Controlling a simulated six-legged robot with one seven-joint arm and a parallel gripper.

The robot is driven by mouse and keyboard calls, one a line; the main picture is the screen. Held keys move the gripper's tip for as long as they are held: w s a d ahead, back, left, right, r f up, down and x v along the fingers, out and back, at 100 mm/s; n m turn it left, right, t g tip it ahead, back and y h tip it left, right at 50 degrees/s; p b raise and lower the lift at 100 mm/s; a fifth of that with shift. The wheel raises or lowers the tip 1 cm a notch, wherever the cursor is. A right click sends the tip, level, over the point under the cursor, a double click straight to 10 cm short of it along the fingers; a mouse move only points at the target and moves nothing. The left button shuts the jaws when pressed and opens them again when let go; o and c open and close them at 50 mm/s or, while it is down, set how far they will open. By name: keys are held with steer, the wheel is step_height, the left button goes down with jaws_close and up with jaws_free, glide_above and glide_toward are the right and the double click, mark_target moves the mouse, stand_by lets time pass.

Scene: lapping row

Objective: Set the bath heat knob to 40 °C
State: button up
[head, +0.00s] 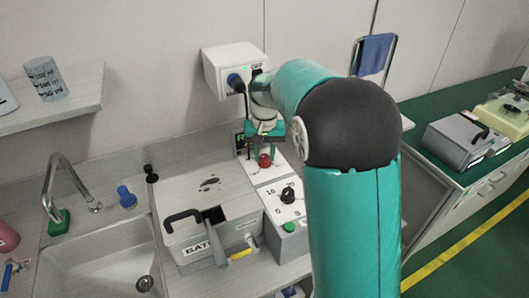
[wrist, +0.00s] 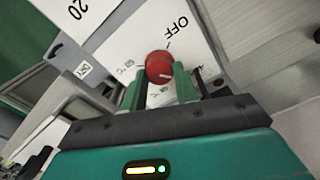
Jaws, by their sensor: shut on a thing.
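A red knob (wrist: 159,64) stands on a white panel (wrist: 135,48) marked OFF, with other small marks, some like °C, too blurred to read fully. A pale pointer line shows on the knob's face, turned away from OFF; the value it meets is unclear. My gripper (wrist: 158,88) is shut on the red knob, one green finger on each side. In the head view the red knob (head: 264,161) shows below my gripper (head: 265,150), on the rear part of the white-topped control box (head: 258,178). The grey box marked BATH (head: 193,249) stands beside it.
A black knob (head: 288,195) with numbers and a green button (head: 289,227) sit nearer on the control box. A sink (head: 110,262) and tap (head: 62,180) are at left.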

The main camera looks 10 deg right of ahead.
mark_target(265, 156)
steer(key=shift+r, duration=0.1)
steer(key=o, duration=1)
steer(key=shift+c, duration=0.2)
step_height(265, 156, up, 14)
steer(key=s+r+n+t, duration=0.1)
steer(key=s+r+t, duration=0.2)
steer(key=s, duration=1.2)
steer(key=s+f+t, duration=0.1)
steer(key=s+f, duration=0.2)
steer(key=s, duration=0.3)
steer(key=s+f+n+t, duration=0.1)
steer(key=s+f, duration=0.2)
steer(key=s, duration=0.4)
steer(key=shift+s+n+t, duration=0.3)
